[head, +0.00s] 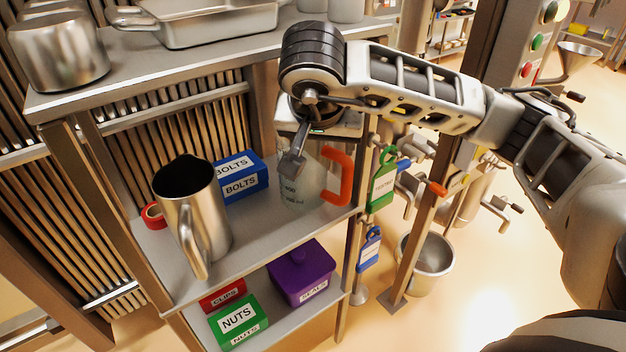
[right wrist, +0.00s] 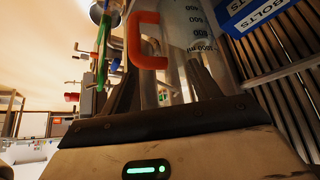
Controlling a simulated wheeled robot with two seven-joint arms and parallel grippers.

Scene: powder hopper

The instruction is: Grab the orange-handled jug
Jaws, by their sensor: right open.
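The orange-handled jug (head: 299,187) is clear, with printed volume marks. It stands upright on the middle shelf, its orange handle (head: 338,177) facing right. My right gripper (head: 293,165) reaches down at the jug from above and hides part of its body. In the right wrist view the jug (right wrist: 195,50) stands just beyond the fingers, with the handle (right wrist: 146,42) at its left. The right gripper is open; whether the fingers touch the jug I cannot tell. My left gripper is not in view.
A steel pitcher (head: 192,215) and a blue BOLTS box (head: 241,180) share the shelf (head: 262,235). A purple box (head: 301,272) and a green NUTS box (head: 238,319) sit below. Tags, including a green one (head: 383,182), hang at the right post. The upper shelf edge (head: 160,84) is close.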

